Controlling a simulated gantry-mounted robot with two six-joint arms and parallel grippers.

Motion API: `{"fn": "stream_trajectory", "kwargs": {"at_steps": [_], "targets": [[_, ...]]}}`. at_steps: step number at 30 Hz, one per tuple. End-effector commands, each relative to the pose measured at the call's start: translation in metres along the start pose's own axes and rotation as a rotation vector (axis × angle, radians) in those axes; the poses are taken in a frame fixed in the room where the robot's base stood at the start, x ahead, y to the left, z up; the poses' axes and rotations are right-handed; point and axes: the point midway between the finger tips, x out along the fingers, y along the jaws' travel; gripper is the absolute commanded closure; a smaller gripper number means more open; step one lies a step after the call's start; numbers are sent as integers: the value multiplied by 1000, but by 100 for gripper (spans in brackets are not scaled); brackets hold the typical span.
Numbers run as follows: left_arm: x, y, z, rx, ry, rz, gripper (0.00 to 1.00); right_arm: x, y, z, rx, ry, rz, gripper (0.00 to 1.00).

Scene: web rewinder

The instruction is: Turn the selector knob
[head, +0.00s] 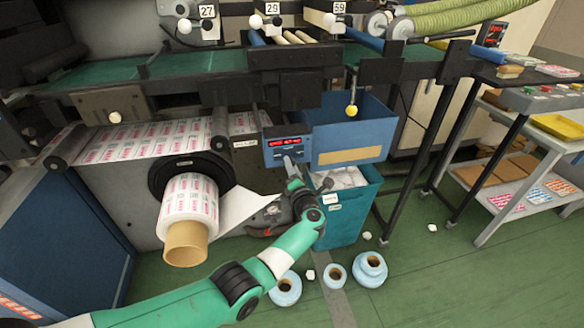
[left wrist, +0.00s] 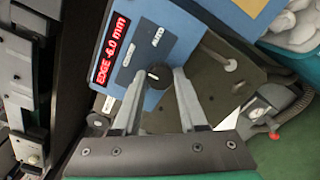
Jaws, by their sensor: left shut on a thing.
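The selector knob (left wrist: 157,73) is a small black round knob with a pale mark, on the face of a blue control box (head: 287,150) below the machine's table. In the left wrist view the box (left wrist: 160,20) has a red display (left wrist: 110,48) reading about "EDGE -6.0 mm". A label like "AUTO" is printed by the knob. My left gripper (left wrist: 158,76) has its grey fingertips on either side of the knob and is shut on it. In the head view the left gripper (head: 291,162) reaches up to the box and hides the knob. My right gripper is not in view.
A printed web roll (head: 188,205) on a cardboard core sticks out left of my arm. A teal bin (head: 345,208) with white scrap stands just right of it, below a blue tray (head: 350,120). Blue rolls (head: 369,270) lie on the green floor.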

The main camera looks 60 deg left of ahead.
Motion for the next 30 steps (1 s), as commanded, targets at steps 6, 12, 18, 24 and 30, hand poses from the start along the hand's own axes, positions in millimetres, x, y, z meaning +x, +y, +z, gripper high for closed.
{"fn": "stream_trajectory", "kwargs": {"at_steps": [6,12,18,24,30], "targets": [[0,-2,-2,0,3,-4,33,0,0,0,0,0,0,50],[0,-1,-1,0,2,-2,28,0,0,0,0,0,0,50],[-6,1,0,0,1,-3,28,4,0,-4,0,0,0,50],[-45,3,3,1,-1,-6,28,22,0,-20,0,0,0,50],[-91,2,1,1,-1,-5,28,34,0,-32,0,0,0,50]]}}
